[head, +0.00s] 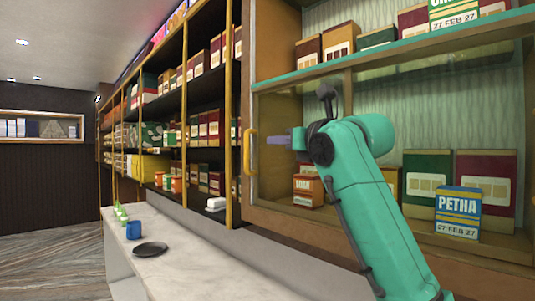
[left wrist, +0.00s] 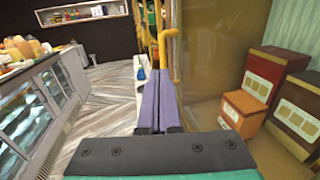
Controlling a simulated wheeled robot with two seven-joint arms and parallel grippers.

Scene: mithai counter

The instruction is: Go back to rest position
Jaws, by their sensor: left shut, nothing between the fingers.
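My left arm rises from the bottom right of the head view, and its gripper (head: 277,139) points left in front of the cabinet's glass. The gripper is shut with nothing between its purple fingers. In the left wrist view the fingers (left wrist: 160,101) lie together, pointing away towards the yellow door handle (left wrist: 163,48). In the head view the handle (head: 250,152) is on the cabinet's left edge, just left of the fingertips. I cannot tell whether they touch it. My right gripper is in neither view.
The cabinet holds a blue and yellow PETHA box (head: 457,212), a small orange box (head: 308,190) and larger red and green boxes. Below, the white counter (head: 190,270) carries a black plate (head: 150,249) and a blue cup (head: 133,230). A glass display counter (left wrist: 40,105) stands left in the wrist view.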

